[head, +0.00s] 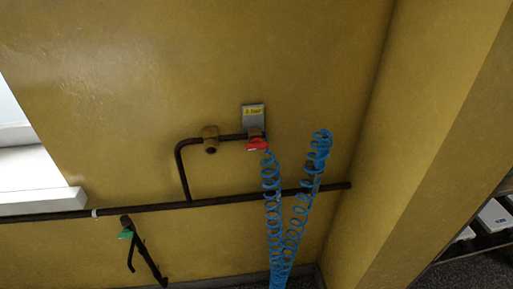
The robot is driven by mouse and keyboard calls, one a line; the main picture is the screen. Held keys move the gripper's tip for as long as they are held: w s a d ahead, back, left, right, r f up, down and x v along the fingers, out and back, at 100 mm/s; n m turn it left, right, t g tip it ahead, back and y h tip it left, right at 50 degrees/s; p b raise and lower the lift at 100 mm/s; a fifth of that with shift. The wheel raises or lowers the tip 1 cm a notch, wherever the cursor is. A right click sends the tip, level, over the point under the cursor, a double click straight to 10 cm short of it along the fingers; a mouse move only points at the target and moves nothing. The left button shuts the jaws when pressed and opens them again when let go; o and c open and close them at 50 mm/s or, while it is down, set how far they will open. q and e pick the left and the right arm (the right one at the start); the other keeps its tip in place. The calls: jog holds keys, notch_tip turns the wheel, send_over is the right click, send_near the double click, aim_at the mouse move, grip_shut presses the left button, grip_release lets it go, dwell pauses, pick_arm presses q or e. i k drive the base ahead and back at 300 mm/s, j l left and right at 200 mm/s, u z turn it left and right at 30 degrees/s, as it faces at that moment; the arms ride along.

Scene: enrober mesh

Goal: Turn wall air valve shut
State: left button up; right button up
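The wall air valve is a small fitting with a red handle (258,145) on a dark pipe (228,137) fixed to the yellow wall. The handle lies roughly level across the picture, just below a grey plate with a yellow label (253,114). A blue coiled hose (271,200) hangs close below the right end of the handle. Neither of my grippers shows in the head view.
A long horizontal pipe (130,209) runs along the wall below. A dark pipe piece with a green handle (126,234) is at the lower left. The hose's second strand (318,155) rises at the right. A wall corner and shelving (490,240) lie farther right.

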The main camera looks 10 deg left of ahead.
aim_at(256, 143)
jog(key=i+l, duration=0.15)
jog(key=l, duration=0.15)
jog(key=i+l, duration=0.15)
jog(key=l, duration=0.15)
jog(key=l+u, duration=0.55)
jog(key=l, duration=0.25)
